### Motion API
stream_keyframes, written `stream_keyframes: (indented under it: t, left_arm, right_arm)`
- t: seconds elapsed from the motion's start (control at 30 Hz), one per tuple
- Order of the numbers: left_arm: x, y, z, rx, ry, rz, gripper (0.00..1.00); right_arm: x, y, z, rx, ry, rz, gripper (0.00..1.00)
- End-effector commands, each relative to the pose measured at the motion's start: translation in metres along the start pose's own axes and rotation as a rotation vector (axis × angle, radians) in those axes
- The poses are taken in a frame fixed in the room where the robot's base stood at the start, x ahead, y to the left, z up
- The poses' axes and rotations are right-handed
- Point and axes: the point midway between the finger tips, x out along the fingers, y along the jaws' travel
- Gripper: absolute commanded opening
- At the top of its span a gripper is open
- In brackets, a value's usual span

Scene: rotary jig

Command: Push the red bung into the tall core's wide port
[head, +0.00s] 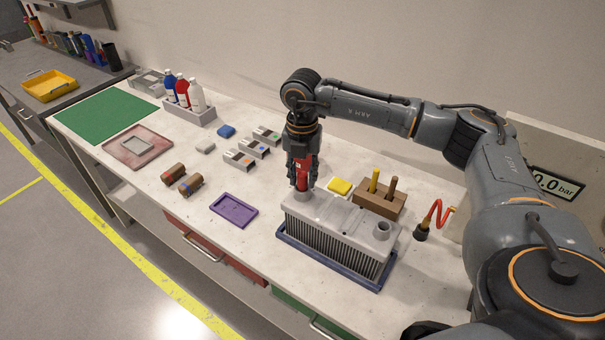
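The grey finned core (335,232) stands on a dark blue tray (378,285) near the front of the bench. It has a round port (303,196) at its left end and another open port (382,228) at its right end. My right gripper (302,176) points down over the left-end port, with its fingers on either side of the red bung (303,170). The bung's lower end is at or just above that port; I cannot tell whether it is inside. My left gripper is not in view.
A yellow block (340,186) and a wooden block with upright pegs (379,204) stand behind the core. A purple tray (234,210) lies to its left. Bare bench lies around the purple tray.

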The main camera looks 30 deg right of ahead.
Motion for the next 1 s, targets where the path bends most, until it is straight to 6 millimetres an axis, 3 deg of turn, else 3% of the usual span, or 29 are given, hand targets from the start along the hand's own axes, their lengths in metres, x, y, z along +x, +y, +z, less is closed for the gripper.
stream_keyframes:
  t: [0.47, 1.0]
  left_arm:
    - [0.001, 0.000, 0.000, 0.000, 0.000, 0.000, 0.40]
    - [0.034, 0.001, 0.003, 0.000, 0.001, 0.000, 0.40]
  right_arm:
    - [-0.008, 0.001, 0.000, 0.000, -0.002, 0.002, 0.46]
    - [-0.110, 0.001, 0.000, -0.001, -0.002, 0.003, 0.46]
